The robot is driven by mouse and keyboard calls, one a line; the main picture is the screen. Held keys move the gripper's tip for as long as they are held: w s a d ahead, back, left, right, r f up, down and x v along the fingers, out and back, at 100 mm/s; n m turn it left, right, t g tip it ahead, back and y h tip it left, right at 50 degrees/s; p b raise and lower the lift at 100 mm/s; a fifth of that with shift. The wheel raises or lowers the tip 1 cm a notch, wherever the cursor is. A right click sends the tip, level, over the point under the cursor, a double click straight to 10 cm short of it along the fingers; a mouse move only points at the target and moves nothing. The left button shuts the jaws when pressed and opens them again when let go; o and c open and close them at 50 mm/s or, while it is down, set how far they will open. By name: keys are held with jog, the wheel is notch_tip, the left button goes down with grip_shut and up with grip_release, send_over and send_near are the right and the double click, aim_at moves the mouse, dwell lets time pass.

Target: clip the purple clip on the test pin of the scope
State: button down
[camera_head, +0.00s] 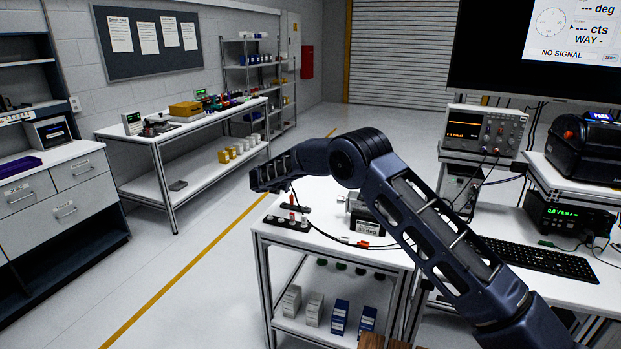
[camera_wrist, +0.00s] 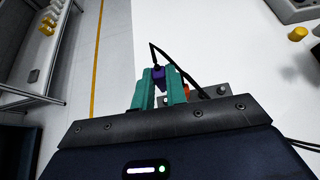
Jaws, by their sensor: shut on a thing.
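My gripper (camera_wrist: 160,88) has teal fingers in the wrist view. It is shut on the purple clip (camera_wrist: 158,77), which sits between the fingertips with a dark lead running from it. In the head view my arm's end is over the left part of the small white bench, and the fingers and purple clip cannot be made out. The scope (camera_head: 482,130), a grey box with an orange trace on a dark screen, stands to the right, well apart from my gripper. Its test pin is too small to tell.
A low holder (camera_head: 287,223) with dark and red pieces lies on the bench below my arm's end. A metal device (camera_head: 366,212) stands right of it. Leads with a red end (camera_head: 362,244) cross the bench. A keyboard (camera_head: 540,261) lies before the scope. The left floor is clear.

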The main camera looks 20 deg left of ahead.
aim_at(463, 146)
jog(key=w+d+r+m+g+h, duration=0.15)
jog(key=w+d+r+m, duration=0.3)
jog(key=d, duration=0.65)
jog(key=w+d+r+m+g+h, duration=0.15)
jog(key=w+d+r+m, duration=0.35)
jog(key=d, duration=0.7)
jog(key=w+d+r+m+g, duration=0.25)
jog(key=w+d+m, duration=0.35)
jog(key=d, duration=0.5)
jog(key=s+d+r+m+h, duration=0.1)
jog(key=d+r+m+h, duration=0.15)
jog(key=d+m, duration=0.6)
jog(key=s+d+r+m+h, duration=0.1)
jog(key=s+d+r+m, duration=0.15)
jog(key=d, duration=1.15)
jog(key=s+d+r+m+h, duration=0.1)
jog(key=d+r+m, duration=0.2)
jog(key=d+m, duration=0.6)
jog(key=shift+w+d+n, duration=0.35)
jog(key=shift+w+n, duration=0.05)
jog(key=shift+w, duration=0.75)
jog(key=shift+w+d+n, duration=0.3)
jog(key=shift+w+n, duration=0.05)
jog(key=shift+w, duration=0.85)
jog(key=shift+w+d+n, duration=0.35)
jog(key=shift+w+n, duration=0.05)
jog(key=shift+w, duration=0.75)
jog(key=shift+w, duration=0.2)
